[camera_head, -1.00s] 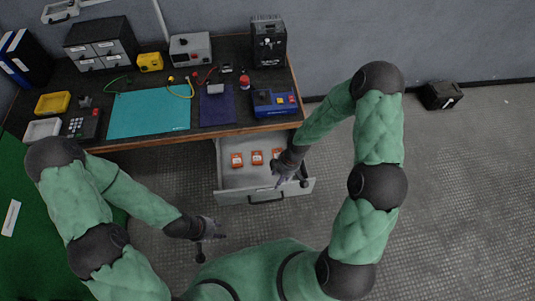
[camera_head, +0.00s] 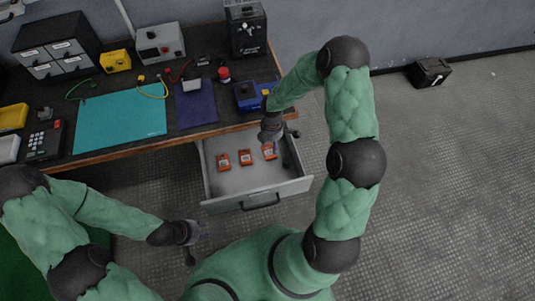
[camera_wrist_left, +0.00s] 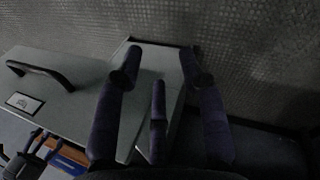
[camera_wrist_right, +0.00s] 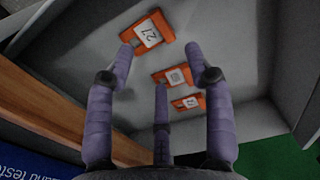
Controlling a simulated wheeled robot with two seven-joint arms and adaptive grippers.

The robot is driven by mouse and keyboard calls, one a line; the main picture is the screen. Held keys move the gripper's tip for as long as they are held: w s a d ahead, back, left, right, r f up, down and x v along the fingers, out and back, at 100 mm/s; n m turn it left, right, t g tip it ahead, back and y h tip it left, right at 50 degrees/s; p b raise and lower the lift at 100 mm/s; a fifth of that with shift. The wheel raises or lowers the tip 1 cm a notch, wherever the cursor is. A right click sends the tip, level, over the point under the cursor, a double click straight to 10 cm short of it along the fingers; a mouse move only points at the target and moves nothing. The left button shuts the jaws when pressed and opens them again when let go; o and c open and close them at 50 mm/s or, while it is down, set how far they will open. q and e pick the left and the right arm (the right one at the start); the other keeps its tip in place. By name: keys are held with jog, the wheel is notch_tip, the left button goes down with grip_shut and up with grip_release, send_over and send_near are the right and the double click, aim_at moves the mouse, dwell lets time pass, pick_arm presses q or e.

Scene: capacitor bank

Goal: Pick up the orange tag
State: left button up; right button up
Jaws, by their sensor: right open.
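Three orange tags lie in the open drawer (camera_head: 225,188): a left one (camera_head: 223,160), a middle one (camera_head: 246,157) and a right one (camera_head: 269,152). The right wrist view shows a near tag marked "27" (camera_wrist_right: 148,32), a middle tag (camera_wrist_right: 172,76) and a far tag (camera_wrist_right: 188,102). My right gripper (camera_head: 285,142) is over the drawer's far right part, beside the right tag. In its wrist view its fingers (camera_wrist_right: 162,58) are spread and empty, just short of the "27" tag. My left gripper (camera_head: 198,240) is open and empty, in front of the drawer.
The drawer front has a dark handle (camera_head: 261,202). The worktop above holds a teal mat (camera_head: 120,122), a purple mat (camera_head: 196,105) and a blue device (camera_head: 247,97). Its wooden edge (camera_wrist_right: 45,98) is close to my right gripper.

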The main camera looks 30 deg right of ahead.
jog(key=b, duration=0.2)
send_over(271, 155)
notch_tip(271, 155, down, 5)
jog(key=shift+s+r, duration=0.1)
jog(key=shift+r, duration=0.1)
jog(key=shift+a+f+b, duration=0.1)
jog(key=shift+f+b, duration=1.35)
jog(key=shift+f, duration=1.15)
jog(key=shift+r, duration=0.1)
jog(key=c, duration=1)
jog(key=shift+o, duration=0.2)
